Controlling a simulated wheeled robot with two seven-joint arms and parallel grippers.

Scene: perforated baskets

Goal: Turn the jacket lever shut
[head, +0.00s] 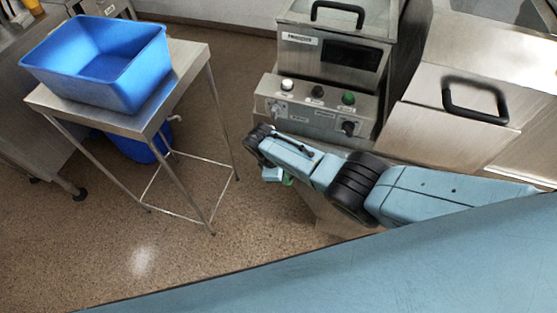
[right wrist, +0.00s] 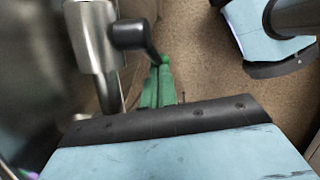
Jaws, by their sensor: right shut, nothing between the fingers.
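In the right wrist view a metal valve body (right wrist: 92,40) stands at the upper left, with a black lever (right wrist: 128,36) reaching out from it to the right. I take this to be the jacket lever. My right gripper (right wrist: 158,78) has its green fingers shut and empty, close beside the lever's end; I cannot tell if they touch. In the head view my right gripper (head: 287,181) is low in front of the machine (head: 322,112), partly hidden by its own wrist. The lever does not show clearly there. My left gripper is not in view.
The machine's panel carries several knobs and buttons, including a green one (head: 348,98). A steel table (head: 190,58) with a blue basket (head: 100,65) stands at the left, with a blue bin (head: 145,148) below. The speckled floor (head: 130,240) between is clear.

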